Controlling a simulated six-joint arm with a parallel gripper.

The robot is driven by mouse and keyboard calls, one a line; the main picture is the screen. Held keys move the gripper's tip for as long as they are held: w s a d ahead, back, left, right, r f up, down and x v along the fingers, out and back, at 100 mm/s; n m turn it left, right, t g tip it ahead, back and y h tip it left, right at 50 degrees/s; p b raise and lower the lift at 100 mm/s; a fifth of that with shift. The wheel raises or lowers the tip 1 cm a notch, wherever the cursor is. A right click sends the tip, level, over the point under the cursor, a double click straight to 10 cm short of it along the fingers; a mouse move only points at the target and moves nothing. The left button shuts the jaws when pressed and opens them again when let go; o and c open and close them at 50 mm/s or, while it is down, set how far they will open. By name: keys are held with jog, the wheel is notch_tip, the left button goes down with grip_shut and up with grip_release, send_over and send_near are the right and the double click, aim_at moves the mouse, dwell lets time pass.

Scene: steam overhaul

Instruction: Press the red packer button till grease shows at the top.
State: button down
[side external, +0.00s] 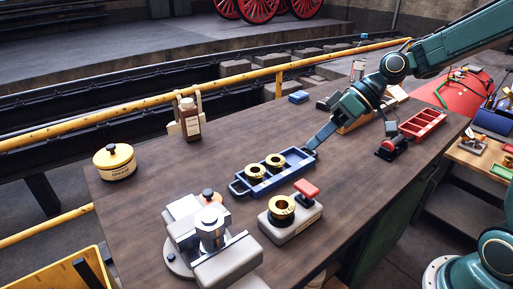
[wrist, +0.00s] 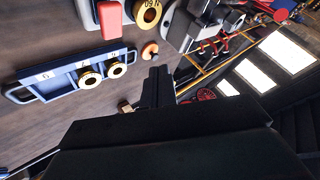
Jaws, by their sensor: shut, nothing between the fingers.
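The red packer button (side external: 307,187) is a raised red pad on the right part of a grey packer block (side external: 299,225) near the table's front. A brass ring-shaped bearing (side external: 282,207) sits on the block beside the button, with a dark centre; I cannot make out grease at its top. The red button (wrist: 110,17) also shows at the top of the wrist view, with the bearing (wrist: 148,10) partly cut off. My gripper (side external: 312,149) is shut and empty, above the right end of the blue tray and apart from the button. Its fingers also show in the wrist view (wrist: 158,82).
The blue tray (side external: 240,186) holds two brass bearings behind the packer. A grey clamp-like fixture (side external: 212,236) stands to the left. A yellow tin (side external: 114,161), a brown bottle (side external: 189,120) and a red tray (side external: 424,123) stand farther off. Bare table lies left of the blue tray.

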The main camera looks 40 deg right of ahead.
aim_at(306, 186)
jog(key=shift+f, duration=4.3)
jog(key=shift+f, duration=1.5)
dwell(0.5)
jog(key=shift+r, duration=0.1)
dwell(0.4)
jog(key=shift+r, duration=1.4)
jog(key=shift+r, duration=0.1)
